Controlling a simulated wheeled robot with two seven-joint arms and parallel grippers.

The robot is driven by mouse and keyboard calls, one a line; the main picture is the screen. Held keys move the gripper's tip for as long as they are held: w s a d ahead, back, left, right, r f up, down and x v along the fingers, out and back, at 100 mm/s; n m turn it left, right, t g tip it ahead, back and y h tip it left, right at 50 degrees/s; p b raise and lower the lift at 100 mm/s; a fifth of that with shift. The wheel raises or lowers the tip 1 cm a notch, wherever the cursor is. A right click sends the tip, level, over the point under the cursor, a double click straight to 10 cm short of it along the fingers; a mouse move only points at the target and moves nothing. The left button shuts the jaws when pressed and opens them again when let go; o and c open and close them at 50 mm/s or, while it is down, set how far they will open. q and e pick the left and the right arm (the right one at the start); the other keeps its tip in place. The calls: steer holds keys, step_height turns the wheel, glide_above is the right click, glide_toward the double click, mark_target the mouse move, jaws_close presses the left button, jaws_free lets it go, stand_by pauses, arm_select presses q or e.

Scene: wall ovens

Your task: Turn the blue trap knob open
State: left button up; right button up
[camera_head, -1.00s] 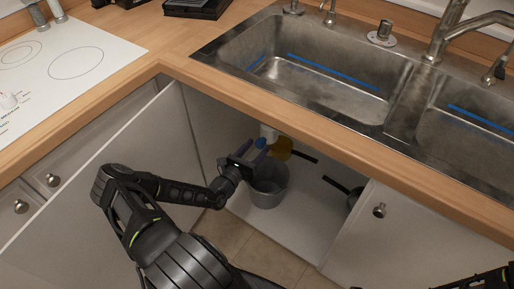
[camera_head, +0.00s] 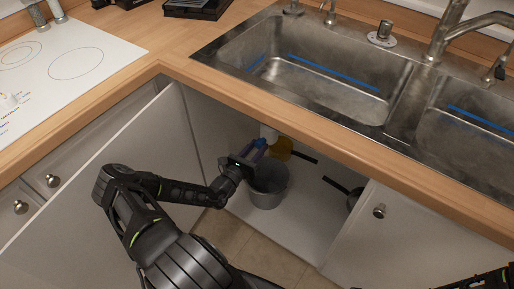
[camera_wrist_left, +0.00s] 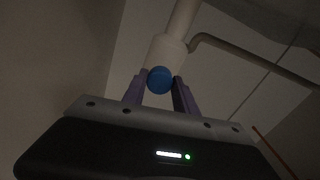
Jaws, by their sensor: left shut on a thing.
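The blue trap knob (camera_wrist_left: 160,80) shows in the left wrist view at the lower end of a white drain pipe (camera_wrist_left: 169,54). My left gripper (camera_wrist_left: 159,86) has one purple fingertip on each side of the knob and is shut on it. In the head view the left gripper (camera_head: 250,155) reaches into the open cabinet under the sink, and the knob (camera_head: 261,142) shows as a small blue spot at its tips. A grey bucket (camera_head: 268,188) stands below on the cabinet floor. Only a dark part of my right arm shows at the lower right; its gripper fingers cannot be made out.
A yellow thing (camera_head: 281,148) is just right of the knob. The open white cabinet door (camera_head: 110,180) stands left of my left arm. The counter edge and steel sink (camera_head: 310,75) are above.

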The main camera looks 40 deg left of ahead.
arm_select(q)
steer(key=shift+n, duration=0.5)
jaws_close()
steer(key=n+p, duration=0.1)
steer(key=n, duration=0.1)
steer(key=shift+n, duration=0.3)
steer(key=n+p, duration=0.1)
steer(key=n, duration=0.3)
steer(key=shift+n, duration=0.3)
steer(key=n, duration=0.4)
steer(key=shift+a, duration=0.1)
steer(key=n, duration=0.5)
steer(key=shift+h+b, duration=0.3)
steer(key=shift+b, duration=0.05)
steer(key=shift+n, duration=0.3)
steer(key=o, duration=1.2)
jaws_free()
steer(key=shift+s, duration=0.1)
